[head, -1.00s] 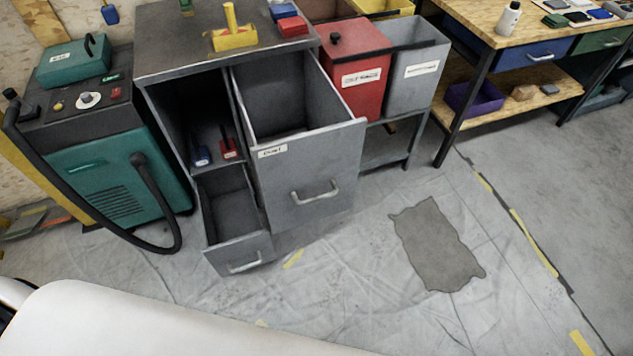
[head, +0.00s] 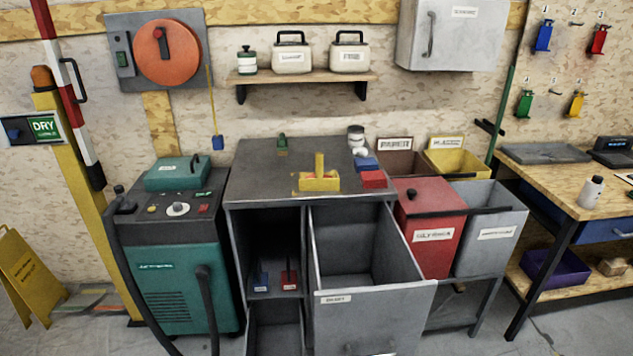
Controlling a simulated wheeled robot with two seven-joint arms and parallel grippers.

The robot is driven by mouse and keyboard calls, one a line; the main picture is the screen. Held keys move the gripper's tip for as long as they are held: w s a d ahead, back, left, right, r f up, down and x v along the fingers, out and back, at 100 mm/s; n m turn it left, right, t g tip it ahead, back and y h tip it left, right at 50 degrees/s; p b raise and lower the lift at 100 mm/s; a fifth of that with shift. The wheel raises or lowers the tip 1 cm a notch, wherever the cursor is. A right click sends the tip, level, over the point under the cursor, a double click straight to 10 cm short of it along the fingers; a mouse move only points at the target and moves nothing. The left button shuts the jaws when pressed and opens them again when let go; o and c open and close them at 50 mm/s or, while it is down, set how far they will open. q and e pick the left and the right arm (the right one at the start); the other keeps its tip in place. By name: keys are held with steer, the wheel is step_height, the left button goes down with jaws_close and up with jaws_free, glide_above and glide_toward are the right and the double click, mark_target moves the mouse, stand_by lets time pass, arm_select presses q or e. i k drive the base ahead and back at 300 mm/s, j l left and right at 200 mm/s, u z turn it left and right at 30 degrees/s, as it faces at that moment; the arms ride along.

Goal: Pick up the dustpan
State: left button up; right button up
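A yellow block-like item with an upright handle (head: 319,180) stands on top of the grey cabinet (head: 262,170). A small blue item (head: 260,280) and a small red item (head: 289,278), each with an upright handle, are inside the cabinet's open left compartment; they are too small to identify surely. A green pole (head: 500,110) leans at the wall on the right; its lower end is hidden behind the bins. Neither of my grippers is in view.
The cabinet's large right drawer (head: 375,310) is pulled out, and a lower left drawer (head: 275,328) is open too. A teal machine (head: 180,285) with a black hose stands left. A red bin (head: 430,235), a grey bin (head: 492,235) and a workbench (head: 590,190) stand right.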

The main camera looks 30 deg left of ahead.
mark_target(319, 181)
steer(key=u, duration=0.6)
steer(key=i+l+u, duration=0.4)
steer(key=l+u, duration=0.15)
steer(key=i+l+u, duration=0.1)
steer(key=l+u, duration=0.15)
steer(key=l, duration=0.15)
steer(key=i+l+u, duration=0.15)
steer(key=l+u, duration=0.15)
steer(key=l, duration=0.1)
